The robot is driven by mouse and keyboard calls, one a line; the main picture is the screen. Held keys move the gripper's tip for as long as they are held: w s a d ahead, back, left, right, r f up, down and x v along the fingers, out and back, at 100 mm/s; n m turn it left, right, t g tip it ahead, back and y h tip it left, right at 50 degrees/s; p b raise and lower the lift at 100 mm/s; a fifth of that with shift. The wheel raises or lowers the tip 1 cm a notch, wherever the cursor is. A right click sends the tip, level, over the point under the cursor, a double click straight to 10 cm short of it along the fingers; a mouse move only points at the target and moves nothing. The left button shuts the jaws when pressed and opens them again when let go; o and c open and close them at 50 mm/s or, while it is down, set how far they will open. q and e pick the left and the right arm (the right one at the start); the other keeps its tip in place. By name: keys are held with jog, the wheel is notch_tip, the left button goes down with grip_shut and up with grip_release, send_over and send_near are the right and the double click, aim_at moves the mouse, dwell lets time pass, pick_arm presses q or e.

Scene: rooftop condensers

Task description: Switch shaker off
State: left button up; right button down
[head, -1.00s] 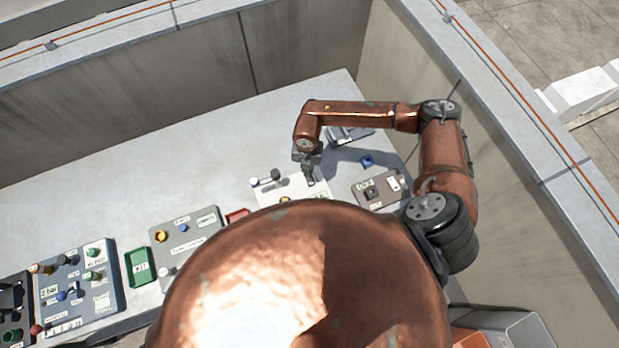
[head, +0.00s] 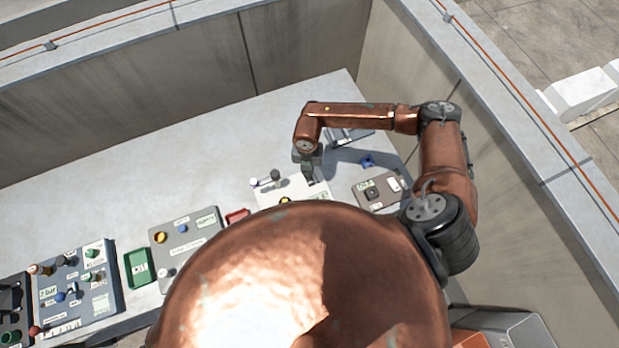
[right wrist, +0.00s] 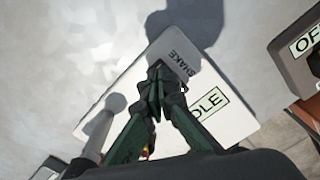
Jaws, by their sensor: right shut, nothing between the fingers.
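The shaker panel (head: 310,189) is a white plate on the grey table, partly hidden by my copper body in the head view. In the right wrist view the plate (right wrist: 222,128) bears a grey patch reading "SHAKE" (right wrist: 180,55) and a label ending in "DLE" (right wrist: 209,106). My right gripper (right wrist: 157,72) is shut and empty, its fingertips over the plate beside the grey patch. It also shows at the plate's far edge in the head view (head: 312,176). The fingers hide part of the plate, and I cannot make out its switch or whether they touch it. My left gripper is not in view.
Another grey panel (head: 190,240), a green tray (head: 138,268) and a concrete wall (head: 290,50) are around.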

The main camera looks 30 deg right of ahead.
jog(key=shift+r+p, duration=2.05)
jog(key=shift+r, duration=1.3)
jog(key=shift+f, duration=0.1)
